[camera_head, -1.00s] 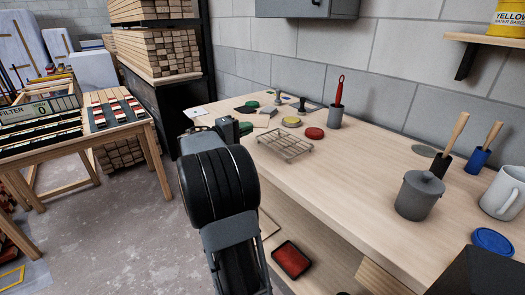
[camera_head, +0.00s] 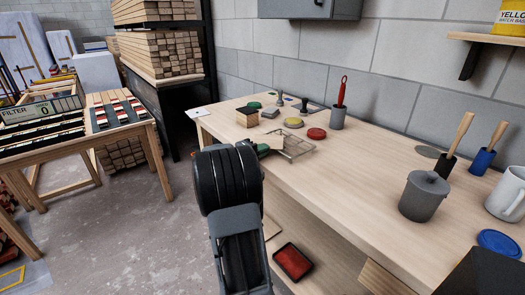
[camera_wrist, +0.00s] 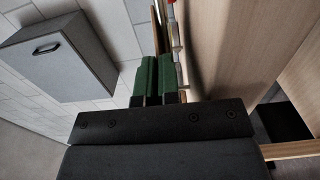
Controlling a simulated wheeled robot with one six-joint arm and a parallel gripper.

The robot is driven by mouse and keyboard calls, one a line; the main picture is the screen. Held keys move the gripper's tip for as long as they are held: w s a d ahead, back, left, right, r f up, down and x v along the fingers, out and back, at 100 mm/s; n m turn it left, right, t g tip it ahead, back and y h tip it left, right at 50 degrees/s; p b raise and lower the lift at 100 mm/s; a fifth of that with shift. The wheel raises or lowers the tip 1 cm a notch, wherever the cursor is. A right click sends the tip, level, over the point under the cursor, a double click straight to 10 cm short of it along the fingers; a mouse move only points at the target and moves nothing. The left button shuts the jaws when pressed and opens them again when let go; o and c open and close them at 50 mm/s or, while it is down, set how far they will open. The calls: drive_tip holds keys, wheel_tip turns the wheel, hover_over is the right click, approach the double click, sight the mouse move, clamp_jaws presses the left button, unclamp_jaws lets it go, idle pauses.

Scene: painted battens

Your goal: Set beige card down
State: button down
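My gripper (camera_head: 264,149) is over the front edge of the workbench, beside the wire rack. Its green fingers also show in the wrist view (camera_wrist: 157,78), nearly together. The beige card (camera_head: 274,143) shows as a small pale patch at the fingertips. In the wrist view a thin tan edge stands between and beyond the fingers, seen edge-on, so the gripper looks shut on the card. Most of the card is hidden by the fingers and arm. I cannot tell whether it touches the rack or the bench.
The wire rack (camera_head: 295,145) lies just right of the gripper. Behind are a wooden block with a dark top (camera_head: 247,118), a yellow lid (camera_head: 293,123), a red lid (camera_head: 316,134) and a grey cup (camera_head: 337,119).

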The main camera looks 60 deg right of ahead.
drive_tip(key=shift+f+b, duration=0.15)
drive_tip(key=shift+b, duration=0.15)
drive_tip(key=c, duration=1.3)
unclamp_jaws()
drive_tip(key=shift+c, duration=0.2)
drive_tip(key=shift+r+p, duration=0.3)
drive_tip(key=v, duration=1.2)
drive_tip(key=s+a+f+n+t+y, duration=0.1)
drive_tip(key=a+y, duration=0.4)
drive_tip(key=a, duration=0.6)
drive_tip(key=s+a+f+n+t+y, duration=0.1)
drive_tip(key=s+a+f+t+y, duration=0.3)
drive_tip(key=a, duration=0.7)
drive_tip(key=s+a+f+n+t+y, duration=0.1)
drive_tip(key=s+a+f+t+y, duration=0.1)
drive_tip(key=a+y, duration=0.6)
drive_tip(key=a+f+t, duration=0.1)
drive_tip(key=a+t, duration=0.1)
drive_tip(key=a, duration=0.1)
drive_tip(key=shift+s+f+n, duration=0.2)
drive_tip(key=shift+f+n, duration=0.05)
drive_tip(key=shift+n, duration=0.15)
drive_tip(key=shift+d, duration=0.1)
